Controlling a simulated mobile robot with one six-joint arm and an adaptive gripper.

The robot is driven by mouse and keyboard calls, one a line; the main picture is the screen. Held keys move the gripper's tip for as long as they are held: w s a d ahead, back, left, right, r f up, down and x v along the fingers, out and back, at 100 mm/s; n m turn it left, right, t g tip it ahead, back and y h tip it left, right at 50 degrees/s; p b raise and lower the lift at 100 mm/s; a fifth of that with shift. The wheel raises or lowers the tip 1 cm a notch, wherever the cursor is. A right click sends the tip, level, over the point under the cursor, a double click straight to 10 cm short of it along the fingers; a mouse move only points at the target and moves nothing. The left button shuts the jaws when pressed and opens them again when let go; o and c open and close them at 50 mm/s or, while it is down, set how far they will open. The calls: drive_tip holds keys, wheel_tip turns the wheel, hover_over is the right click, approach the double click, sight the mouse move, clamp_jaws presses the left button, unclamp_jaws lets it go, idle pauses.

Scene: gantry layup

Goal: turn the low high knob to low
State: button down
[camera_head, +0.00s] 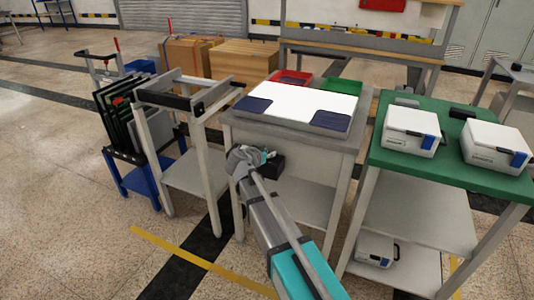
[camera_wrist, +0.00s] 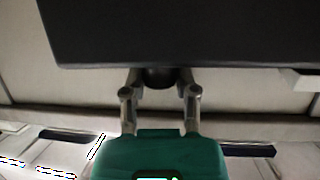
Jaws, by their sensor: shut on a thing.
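A dark round knob (camera_wrist: 160,77) shows in the wrist view, at the edge of a black box (camera_wrist: 170,30) that fills the top of that view. My gripper (camera_wrist: 160,80) has one finger on each side of the knob and is shut on it. In the head view, my gripper (camera_head: 268,155) is at the black box (camera_head: 275,166), which is mounted at the front of the grey table (camera_head: 294,129). My gripper hides the knob there. Any low or high marks and the knob's pointer cannot be seen, so its setting cannot be told.
The grey table holds a white sheet (camera_head: 300,102), dark blue pads (camera_head: 331,121), a red tray (camera_head: 291,78) and a green tray (camera_head: 342,86). A green-topped table (camera_head: 455,167) with white boxes (camera_head: 410,128) stands to the right. A grey frame stand (camera_head: 195,173) is to the left.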

drive_tip(key=shift+n+t+y, duration=0.8)
drive_tip(key=shift+n+y, duration=1.5)
drive_tip(key=shift+y, duration=0.5)
drive_tip(key=shift+n+g+y, duration=0.3)
drive_tip(key=shift+n+y, duration=1.8)
drive_tip(key=shift+y, duration=0.1)
drive_tip(key=shift+n+g+y, duration=1.1)
drive_tip(key=shift+n+y, duration=0.9)
drive_tip(key=shift+y, duration=0.1)
drive_tip(key=shift+w+n+g+y, duration=0.15)
drive_tip(key=shift+n+g+y, duration=0.75)
drive_tip(key=shift+n, duration=0.2)
drive_tip(key=shift+n+g+y, duration=0.8)
drive_tip(key=shift+n+g, duration=0.3)
drive_tip(key=shift+n, duration=0.1)
drive_tip(key=shift+g, duration=0.3)
drive_tip(key=shift+c, duration=1.9)
unclamp_jaws()
